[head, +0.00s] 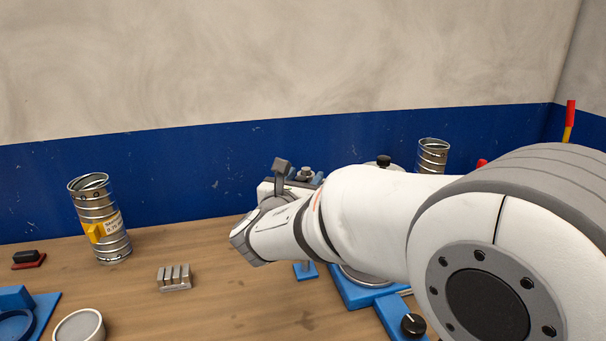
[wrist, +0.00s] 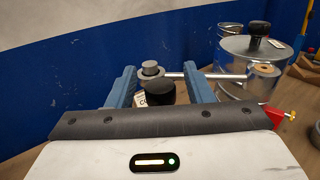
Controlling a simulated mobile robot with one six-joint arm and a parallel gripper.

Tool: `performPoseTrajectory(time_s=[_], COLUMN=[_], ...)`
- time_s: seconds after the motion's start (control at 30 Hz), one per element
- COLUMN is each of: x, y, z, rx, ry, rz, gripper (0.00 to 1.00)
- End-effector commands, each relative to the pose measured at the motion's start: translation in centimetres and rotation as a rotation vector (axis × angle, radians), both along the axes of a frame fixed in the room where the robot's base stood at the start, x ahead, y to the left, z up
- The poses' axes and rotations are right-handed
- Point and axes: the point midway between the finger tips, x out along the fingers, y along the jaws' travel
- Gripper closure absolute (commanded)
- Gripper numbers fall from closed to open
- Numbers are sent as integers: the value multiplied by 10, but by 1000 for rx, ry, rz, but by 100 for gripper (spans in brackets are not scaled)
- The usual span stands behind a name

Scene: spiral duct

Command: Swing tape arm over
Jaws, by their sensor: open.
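I take the rod to be the tape arm. A black knob (wrist: 160,92) stands nearer to me, with a small white tag beside it. My gripper (wrist: 161,80) is open, its two blue fingers on either side of the knob and post in the picture. I cannot tell whether they touch the knob. In the head view my own arm hides most of this station.
A silver spiral duct (head: 98,220) with a yellow tag stands at the left. A small metal block (head: 174,278), a red-and-black item (head: 28,259) and a round grey dish (head: 79,327) lie nearby. A blue base (head: 362,290) shows under my arm.

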Motion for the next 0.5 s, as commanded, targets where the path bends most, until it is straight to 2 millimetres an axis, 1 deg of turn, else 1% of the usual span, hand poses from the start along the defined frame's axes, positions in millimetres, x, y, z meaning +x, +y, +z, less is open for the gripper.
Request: performPoseTrajectory(time_s=[0.1, 0.37, 0.5], x=[6, 7, 7], y=[-2, -2, -2], z=[0, 0, 0], rx=[-1, 0, 0], ry=[0, 0, 1], rz=[0, 2, 2], gripper=[53, 53, 65])
